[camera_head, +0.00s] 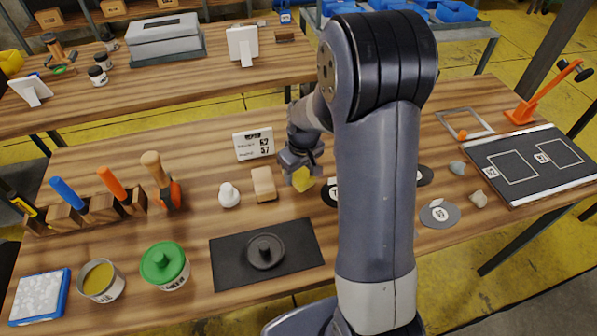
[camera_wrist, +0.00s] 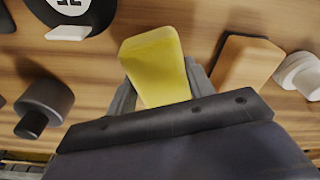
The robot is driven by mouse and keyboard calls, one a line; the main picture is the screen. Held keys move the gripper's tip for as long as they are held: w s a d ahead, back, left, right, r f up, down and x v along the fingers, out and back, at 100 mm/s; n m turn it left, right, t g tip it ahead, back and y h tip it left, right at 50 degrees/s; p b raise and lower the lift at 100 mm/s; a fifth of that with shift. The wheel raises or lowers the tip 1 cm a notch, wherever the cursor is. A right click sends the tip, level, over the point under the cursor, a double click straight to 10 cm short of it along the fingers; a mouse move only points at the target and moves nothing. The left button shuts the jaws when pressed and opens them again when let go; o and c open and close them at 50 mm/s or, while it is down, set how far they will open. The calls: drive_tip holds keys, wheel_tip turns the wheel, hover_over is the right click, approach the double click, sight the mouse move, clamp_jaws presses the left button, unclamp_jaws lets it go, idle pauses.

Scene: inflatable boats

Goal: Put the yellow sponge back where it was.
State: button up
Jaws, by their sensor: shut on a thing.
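The yellow sponge (camera_wrist: 157,65) is between the jaws of my gripper (camera_wrist: 160,90), which is shut on it in the wrist view. In the head view the yellow sponge (camera_head: 303,180) shows partly below my gripper (camera_head: 300,172), over the middle of the wooden table. My arm stands in front of part of the table there. I cannot tell whether the sponge touches the table.
A tan block (camera_head: 263,185) and a white knobbed piece (camera_head: 229,195) stand left of my gripper. A sign reading 52 and 57 (camera_head: 253,144) stands behind. A black mat (camera_head: 228,262) with a dark round piece lies in front.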

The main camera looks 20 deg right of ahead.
sight(302, 174)
drive_tip(key=shift+f, duration=0.3)
drive_tip(key=shift+f, duration=0.2)
drive_tip(key=o, duration=0.9)
drive_tip(key=shift+r, duration=0.1)
drive_tip(key=shift+o, duration=0.2)
wheel_tip(302, 174, up, 12)
drive_tip(key=s, duration=0.1)
drive_tip(key=shift+s+d, duration=0.2)
drive_tip(key=shift+d, duration=0.1)
drive_tip(key=shift+r, duration=0.1)
